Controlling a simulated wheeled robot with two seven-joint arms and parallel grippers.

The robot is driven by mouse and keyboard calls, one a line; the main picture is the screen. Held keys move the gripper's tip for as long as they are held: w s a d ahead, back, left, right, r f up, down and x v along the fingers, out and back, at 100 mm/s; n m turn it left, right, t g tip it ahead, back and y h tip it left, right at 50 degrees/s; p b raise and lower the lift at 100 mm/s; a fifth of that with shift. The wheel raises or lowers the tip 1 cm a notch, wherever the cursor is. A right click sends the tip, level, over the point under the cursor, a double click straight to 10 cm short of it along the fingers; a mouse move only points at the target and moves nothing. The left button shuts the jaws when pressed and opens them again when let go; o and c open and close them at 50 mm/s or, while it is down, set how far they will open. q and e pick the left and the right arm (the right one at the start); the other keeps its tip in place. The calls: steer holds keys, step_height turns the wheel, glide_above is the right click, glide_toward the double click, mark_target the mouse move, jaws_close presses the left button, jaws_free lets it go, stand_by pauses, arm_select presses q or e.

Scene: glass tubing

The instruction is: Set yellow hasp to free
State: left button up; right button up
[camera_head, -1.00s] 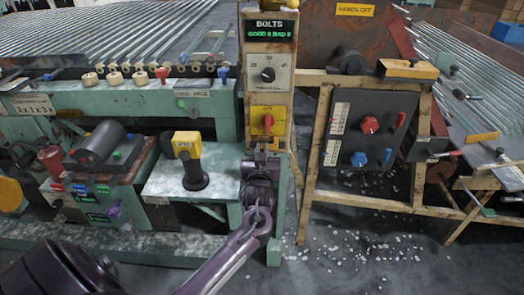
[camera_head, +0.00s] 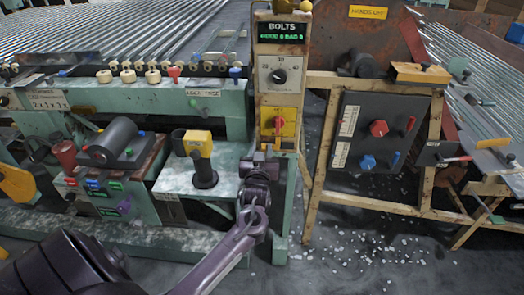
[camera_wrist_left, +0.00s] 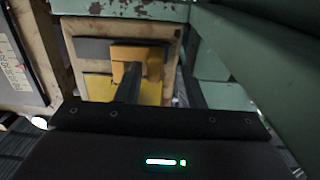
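A yellow-orange hasp-like piece (camera_wrist_left: 150,58) shows in the left wrist view, in front of a grey plate and a yellow plate (camera_wrist_left: 98,88) on a pale panel. In the head view, a yellow panel with a red handle (camera_head: 279,126) is on the cream post; my arm hides what lies just below it. My left gripper (camera_head: 266,155) is at the post's lower front, below that panel. In the left wrist view its two dark fingers (camera_wrist_left: 160,84) stand apart, one overlapping the hasp-like piece; contact cannot be told. My right gripper is out of view.
The cream post (camera_head: 283,50) carries a BOLTS display and a dial. A green bench (camera_head: 150,95) with a yellow-topped black device (camera_head: 200,150) is left. A dark panel with red and blue knobs (camera_head: 375,130) is right. White debris lies on the floor.

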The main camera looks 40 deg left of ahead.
arm_select(q)
steer(key=shift+d, duration=0.1)
steer(key=v, duration=0.7)
steer(key=shift+s+p, duration=0.3)
steer(key=shift+s, duration=0.05)
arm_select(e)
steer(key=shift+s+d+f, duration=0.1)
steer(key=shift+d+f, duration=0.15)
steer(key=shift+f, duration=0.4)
arm_select(q)
steer(key=shift+d, duration=0.1)
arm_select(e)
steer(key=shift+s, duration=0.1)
